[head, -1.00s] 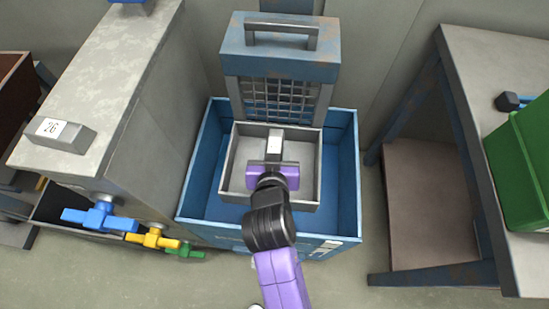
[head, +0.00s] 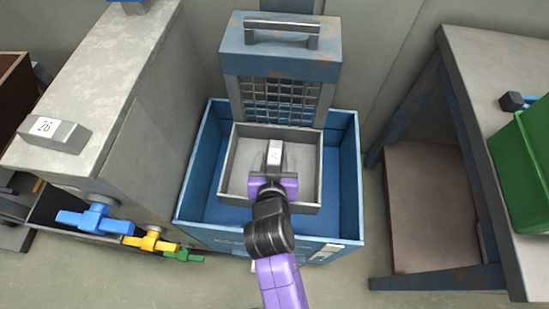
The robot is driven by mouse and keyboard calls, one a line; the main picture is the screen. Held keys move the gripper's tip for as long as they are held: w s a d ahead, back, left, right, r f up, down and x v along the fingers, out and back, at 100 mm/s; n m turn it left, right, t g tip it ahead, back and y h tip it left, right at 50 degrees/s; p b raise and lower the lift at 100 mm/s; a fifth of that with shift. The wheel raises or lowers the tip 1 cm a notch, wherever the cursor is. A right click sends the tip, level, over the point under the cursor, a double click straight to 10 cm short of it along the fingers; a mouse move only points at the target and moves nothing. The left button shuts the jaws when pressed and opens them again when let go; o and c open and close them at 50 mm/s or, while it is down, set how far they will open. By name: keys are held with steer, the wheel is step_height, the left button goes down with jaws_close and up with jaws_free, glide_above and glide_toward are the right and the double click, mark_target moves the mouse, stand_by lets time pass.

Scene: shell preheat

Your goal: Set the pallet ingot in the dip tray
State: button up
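A grey ingot with a white label (head: 275,153) is at the end of my gripper (head: 274,172), over the inside of the grey dip tray (head: 227,165). The purple gripper body covers the ingot's near end, and the fingers are mostly hidden. The ingot moves along with the gripper, which appears shut on it. The label is too small to read. I cannot tell whether the ingot touches the tray floor. The tray sits inside a larger blue bin (head: 350,190).
A blue frame with a mesh panel and handle (head: 280,50) stands behind the tray. Another grey ingot labelled 26 (head: 55,133) lies on the left bench (head: 100,95), above blue, yellow and green valves (head: 150,241). A table with a green crate (head: 525,165) stands at right.

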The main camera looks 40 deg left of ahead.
steer(key=shift+r, duration=0.15)
steer(key=p+v, duration=0.2)
steer(key=v, duration=1)
steer(key=shift+s, duration=0.1)
